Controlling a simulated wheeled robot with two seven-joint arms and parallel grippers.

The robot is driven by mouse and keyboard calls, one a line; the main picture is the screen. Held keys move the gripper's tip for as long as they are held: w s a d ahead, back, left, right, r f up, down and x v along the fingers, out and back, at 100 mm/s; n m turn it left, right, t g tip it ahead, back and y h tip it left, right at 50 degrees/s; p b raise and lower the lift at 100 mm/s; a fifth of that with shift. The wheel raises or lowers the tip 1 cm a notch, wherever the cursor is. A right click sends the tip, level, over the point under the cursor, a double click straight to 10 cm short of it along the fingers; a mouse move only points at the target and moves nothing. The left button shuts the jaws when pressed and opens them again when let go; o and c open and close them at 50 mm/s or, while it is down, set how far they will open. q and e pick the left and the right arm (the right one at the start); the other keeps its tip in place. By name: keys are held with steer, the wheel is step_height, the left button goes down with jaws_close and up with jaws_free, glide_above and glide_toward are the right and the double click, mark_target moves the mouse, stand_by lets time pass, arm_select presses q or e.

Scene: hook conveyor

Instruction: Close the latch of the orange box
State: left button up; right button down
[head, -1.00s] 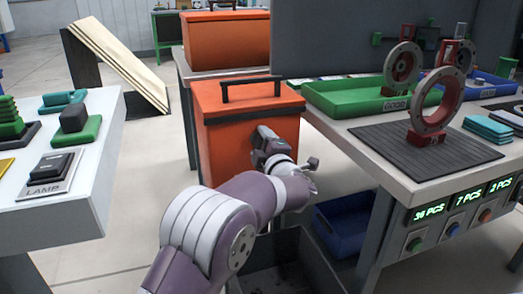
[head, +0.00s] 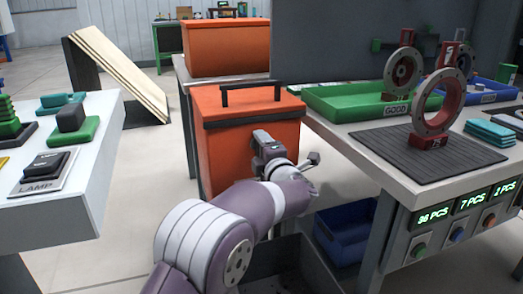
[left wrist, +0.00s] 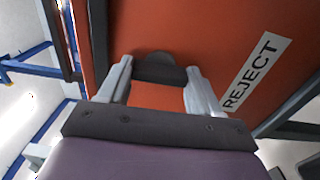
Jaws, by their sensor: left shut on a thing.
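The orange box (head: 225,160) stands in the middle of the head view, its lid down, with a black bar handle (head: 250,92) on top. My left gripper (head: 263,141) is at the upper front face of the box, just below the lid's dark front edge. In the left wrist view, my left gripper's two grey fingers (left wrist: 159,75) are shut on a dark rounded latch (left wrist: 158,68) against the orange face. In the head view the latch is hidden by the gripper. A white REJECT label (left wrist: 253,73) is on the orange face. My right gripper is not in view.
Right of the box is a table (head: 380,185) with a green tray (head: 345,101), ring parts and a dark mat. A blue bin (head: 345,228) sits below. A white table (head: 60,220) stands at left. Another orange box (head: 226,45) is behind.

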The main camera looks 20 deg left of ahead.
arm_select(q)
steer(key=shift+f, duration=0.15)
steer(key=o, duration=1.1)
steer(key=shift+c, duration=0.2)
steer(key=p+v, duration=0.4)
steer(key=v, duration=0.8)
steer(key=shift+s+d, duration=0.25)
steer(key=shift+s, duration=0.05)
